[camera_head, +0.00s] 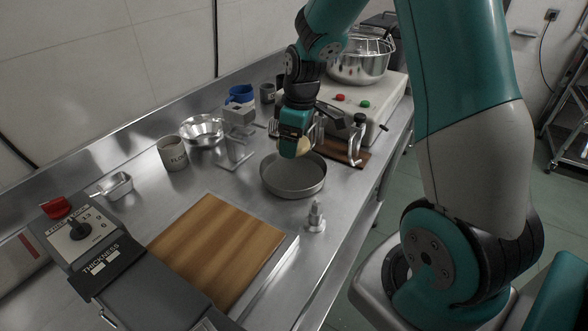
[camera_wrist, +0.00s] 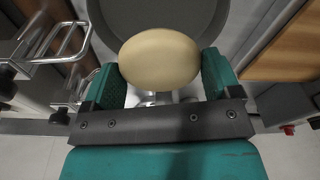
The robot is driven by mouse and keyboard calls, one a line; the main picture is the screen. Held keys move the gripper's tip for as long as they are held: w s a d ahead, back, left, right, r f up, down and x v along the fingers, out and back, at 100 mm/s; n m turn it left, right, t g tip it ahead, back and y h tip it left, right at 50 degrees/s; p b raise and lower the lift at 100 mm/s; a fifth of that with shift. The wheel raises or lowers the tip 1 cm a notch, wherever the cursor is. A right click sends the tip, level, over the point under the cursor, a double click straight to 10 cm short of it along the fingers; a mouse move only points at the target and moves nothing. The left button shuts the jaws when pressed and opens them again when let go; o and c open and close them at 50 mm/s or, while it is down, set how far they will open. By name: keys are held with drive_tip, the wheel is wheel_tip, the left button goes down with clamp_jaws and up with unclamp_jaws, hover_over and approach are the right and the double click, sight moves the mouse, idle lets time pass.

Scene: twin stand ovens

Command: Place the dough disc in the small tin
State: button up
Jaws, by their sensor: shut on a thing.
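The dough disc (camera_wrist: 160,57) is pale, smooth and rounded. My gripper (camera_wrist: 163,82) is shut on it, with one teal finger at each side. In the head view my gripper (camera_head: 293,142) points down over a round, shallow metal tin (camera_head: 295,193), and part of the dough (camera_head: 303,147) shows at its fingers. The dough is held above the tin; the exact height is hard to tell. The tin's grey inside (camera_wrist: 108,22) lies behind the dough in the wrist view, and the tin looks empty where it shows. A smaller rectangular metal tin (camera_head: 116,186) stands at the far left.
A wooden board (camera_head: 218,248) lies in front of the round tin, and a small metal piece (camera_head: 316,216) stands beside it. A flour canister (camera_head: 172,154), a metal bowl (camera_head: 202,131) and a blue mug (camera_head: 240,95) stand behind.

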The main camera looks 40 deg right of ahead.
sight(293, 175)
wheel_tip(293, 175, down, 9)
drive_tip(key=shift+r, duration=0.2)
idle(0.3)
drive_tip(key=o, duration=0.8)
drive_tip(key=shift+f, duration=0.15)
drive_tip(key=r, duration=0.4)
drive_tip(key=s+r, duration=0.1)
drive_tip(key=r, duration=0.7)
drive_tip(key=shift+s+r, duration=0.15)
drive_tip(key=shift+r, duration=0.1)
drive_tip(key=s+a+r+y, duration=0.1)
drive_tip(key=s+a+r, duration=0.2)
drive_tip(key=a, duration=0.4)
drive_tip(key=s+a+r+y, duration=0.1)
drive_tip(key=s+a+r, duration=0.25)
drive_tip(key=a, duration=0.25)
drive_tip(key=s+a+r, duration=0.1)
drive_tip(key=s+a, duration=0.3)
drive_tip(key=s, duration=0.3)
drive_tip(key=s+a+r+g+y, duration=0.1)
drive_tip(key=s+a+r, duration=0.1)
drive_tip(key=s+a, duration=0.3)
drive_tip(key=shift+s+a+r, duration=0.2)
drive_tip(key=shift+s+a, duration=0.05)
drive_tip(key=shift+s, duration=0.95)
